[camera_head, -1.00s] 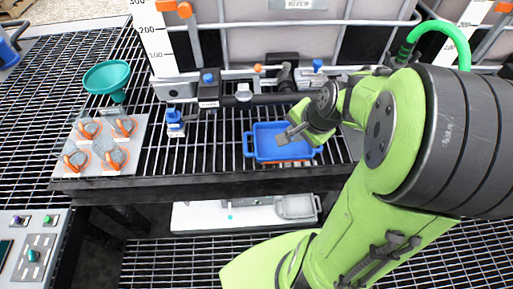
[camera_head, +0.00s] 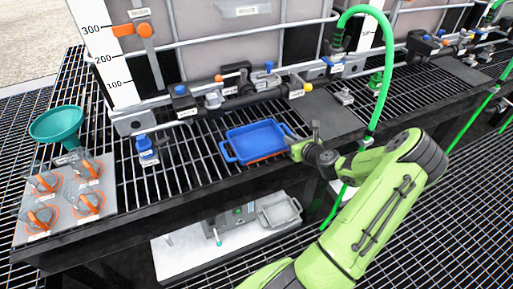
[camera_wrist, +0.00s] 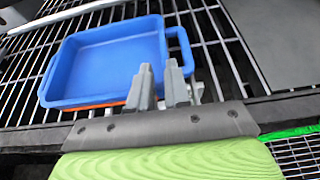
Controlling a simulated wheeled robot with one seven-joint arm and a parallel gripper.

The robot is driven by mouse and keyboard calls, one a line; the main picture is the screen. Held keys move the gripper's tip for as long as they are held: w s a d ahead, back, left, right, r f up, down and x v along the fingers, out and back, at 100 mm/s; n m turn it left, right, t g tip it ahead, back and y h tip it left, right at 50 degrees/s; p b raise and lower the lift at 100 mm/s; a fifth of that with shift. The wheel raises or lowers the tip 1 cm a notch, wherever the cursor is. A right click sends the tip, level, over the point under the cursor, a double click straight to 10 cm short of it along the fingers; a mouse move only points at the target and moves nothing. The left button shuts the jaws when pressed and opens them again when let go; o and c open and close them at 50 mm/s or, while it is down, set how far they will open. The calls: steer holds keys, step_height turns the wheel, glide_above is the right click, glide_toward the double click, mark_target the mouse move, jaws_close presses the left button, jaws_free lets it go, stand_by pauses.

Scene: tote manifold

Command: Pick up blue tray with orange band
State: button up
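The blue tray (camera_head: 240,150), with an orange band low on its side, rests on the black grating shelf, empty, with a loop handle at each end. The tray also shows in the wrist view (camera_wrist: 105,62), its orange band (camera_wrist: 95,106) just visible along the near side. My gripper (camera_head: 294,143) is at the tray's right end. In the wrist view my gripper (camera_wrist: 160,78) has its two fingers apart, with nothing seen held between them. The fingers overlap the tray's near right corner, below the right handle (camera_wrist: 182,48). I cannot tell whether they touch it.
A black pipe manifold with valves (camera_head: 240,103) runs behind the tray. A small blue-capped valve (camera_head: 146,148), a teal funnel (camera_head: 57,125) and a plate with several orange-ringed glass pieces (camera_head: 66,197) are to the left. A green hose (camera_head: 382,90) hangs behind my arm. A grey plate (camera_head: 323,110) lies right of the tray.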

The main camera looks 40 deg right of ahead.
mark_target(283, 134)
steer(key=b+x, duration=0.2)
steer(key=x, duration=0.5)
steer(key=shift+d+f, duration=0.15)
steer(key=shift+s, duration=0.1)
jaws_close()
